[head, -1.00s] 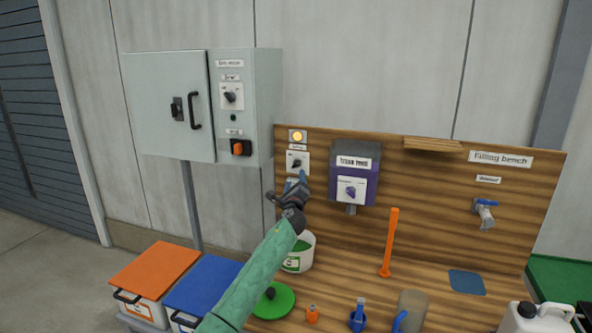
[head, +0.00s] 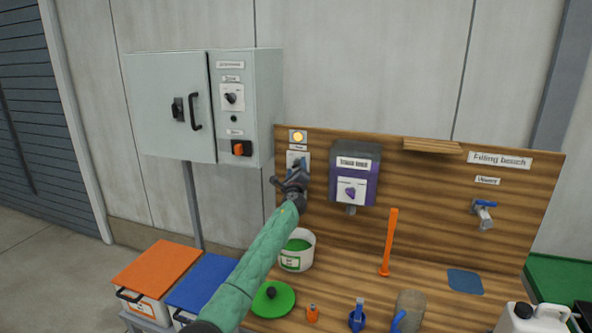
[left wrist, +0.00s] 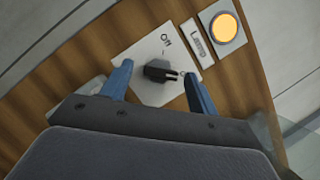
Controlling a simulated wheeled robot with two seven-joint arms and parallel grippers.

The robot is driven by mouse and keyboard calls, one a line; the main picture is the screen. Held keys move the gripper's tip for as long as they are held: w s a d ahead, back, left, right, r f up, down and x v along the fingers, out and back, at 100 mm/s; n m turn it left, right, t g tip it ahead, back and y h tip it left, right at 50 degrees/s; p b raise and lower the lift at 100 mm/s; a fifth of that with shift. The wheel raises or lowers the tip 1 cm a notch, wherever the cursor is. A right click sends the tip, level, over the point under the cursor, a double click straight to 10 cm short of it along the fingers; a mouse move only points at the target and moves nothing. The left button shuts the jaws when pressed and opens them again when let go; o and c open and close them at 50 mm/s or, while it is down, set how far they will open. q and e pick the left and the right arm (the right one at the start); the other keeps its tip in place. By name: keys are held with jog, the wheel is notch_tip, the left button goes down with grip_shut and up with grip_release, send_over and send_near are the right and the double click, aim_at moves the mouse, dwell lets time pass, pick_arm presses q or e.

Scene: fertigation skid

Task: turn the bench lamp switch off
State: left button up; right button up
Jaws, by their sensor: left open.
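The bench lamp switch is a black knob (left wrist: 160,71) on a white plate marked "Off" in the left wrist view. Its plate (head: 292,156) shows in the head view on the wooden backboard, partly hidden by my gripper. The knob's pointer is turned away from the "Off" mark. The lamp (left wrist: 224,27) beside a "Lamp" label glows orange-yellow; it also shows lit in the head view (head: 298,137). My left gripper (left wrist: 158,88) is open, with a blue finger on either side of the knob; contact is not clear. In the head view the left gripper (head: 293,176) is at the plate. My right gripper is not in view.
A purple box (head: 353,165) with its own knob is mounted just right of the switch. A grey cabinet (head: 170,110) stands to the left. A white bucket (head: 297,262), a green lid (head: 272,301) and an orange upright tool (head: 390,240) are on the bench below.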

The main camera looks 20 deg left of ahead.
pick_arm(q)
jog(key=c, duration=1)
